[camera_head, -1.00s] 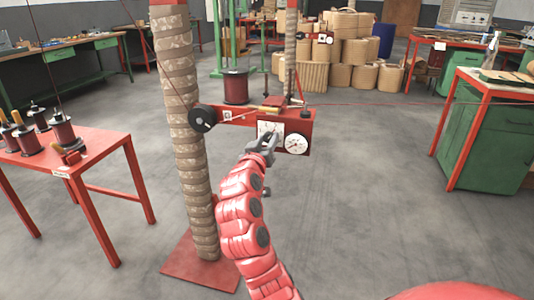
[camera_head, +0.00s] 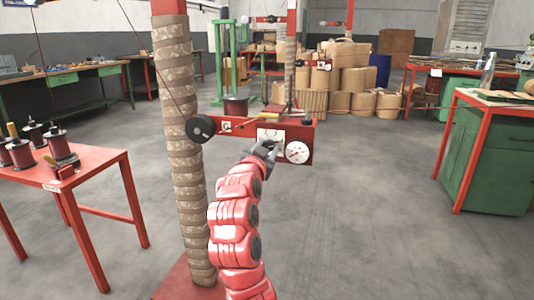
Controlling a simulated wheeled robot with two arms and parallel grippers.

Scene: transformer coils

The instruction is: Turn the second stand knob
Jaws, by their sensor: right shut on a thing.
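The stand is a red post (camera_head: 176,30) wrapped in brown patterned material, with a red arm (camera_head: 300,130) reaching right. On the arm are a white plate (camera_head: 268,134), a round white dial (camera_head: 297,152) and a black wheel (camera_head: 200,128) at the left. My right gripper (camera_head: 266,148) is at the lower part of the white plate, just left of the dial. It is shut on a small part there, which I take to be the stand knob. The grey fingers mostly hide the knob. My left gripper is not in view.
A red table (camera_head: 90,165) with dark coils (camera_head: 62,148) stands at the left. A green cabinet (camera_head: 492,165) under a red-framed bench stands at the right. Brown rolls (camera_head: 345,85) are stacked at the back. The floor between is clear.

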